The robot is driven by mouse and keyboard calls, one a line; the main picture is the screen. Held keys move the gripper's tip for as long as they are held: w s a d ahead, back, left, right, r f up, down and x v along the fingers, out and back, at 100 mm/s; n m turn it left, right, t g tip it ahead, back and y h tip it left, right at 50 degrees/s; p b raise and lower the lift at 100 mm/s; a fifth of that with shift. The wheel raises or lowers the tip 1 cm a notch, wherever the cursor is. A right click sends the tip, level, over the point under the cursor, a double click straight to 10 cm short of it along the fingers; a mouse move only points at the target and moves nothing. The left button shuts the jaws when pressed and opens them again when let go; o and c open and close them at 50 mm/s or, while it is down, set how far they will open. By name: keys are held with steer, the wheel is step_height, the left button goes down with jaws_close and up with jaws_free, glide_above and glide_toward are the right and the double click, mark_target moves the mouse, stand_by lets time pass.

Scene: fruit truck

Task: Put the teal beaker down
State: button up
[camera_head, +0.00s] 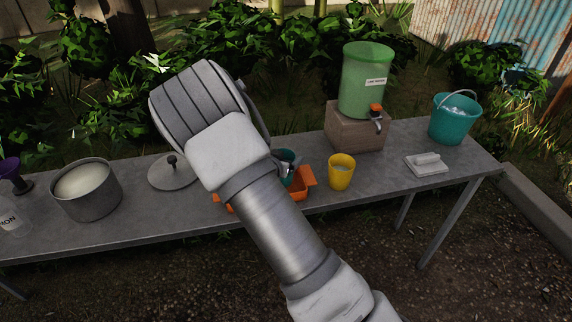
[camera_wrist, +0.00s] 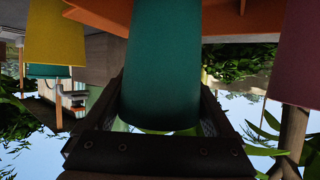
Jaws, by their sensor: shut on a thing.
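The teal beaker (camera_wrist: 163,60) fills the middle of the wrist view, between the two dark fingers of my gripper (camera_wrist: 160,105), which are shut on it. The wrist picture appears upside down, with sky low in it. In the head view a small part of the teal beaker (camera_head: 287,157) shows past my arm, at the orange tray (camera_head: 307,181). My arm hides most of the beaker and part of the tray. I cannot tell whether the beaker touches the tray. An orange surface (camera_wrist: 240,22) also shows at the top of the wrist view.
A yellow cup (camera_head: 341,173) stands just right of the tray on the grey table (camera_head: 240,232). A green dispenser (camera_head: 366,85) on a block, a white pad (camera_head: 427,165) and a teal bucket (camera_head: 453,122) are farther right. A lid (camera_head: 172,175) and pot (camera_head: 86,202) are left.

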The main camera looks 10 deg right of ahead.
steer(key=shift+f, duration=1.25)
steer(key=shift+f, duration=0.25)
steer(key=o, duration=1.2)
steer(key=shift+r, duration=0.2)
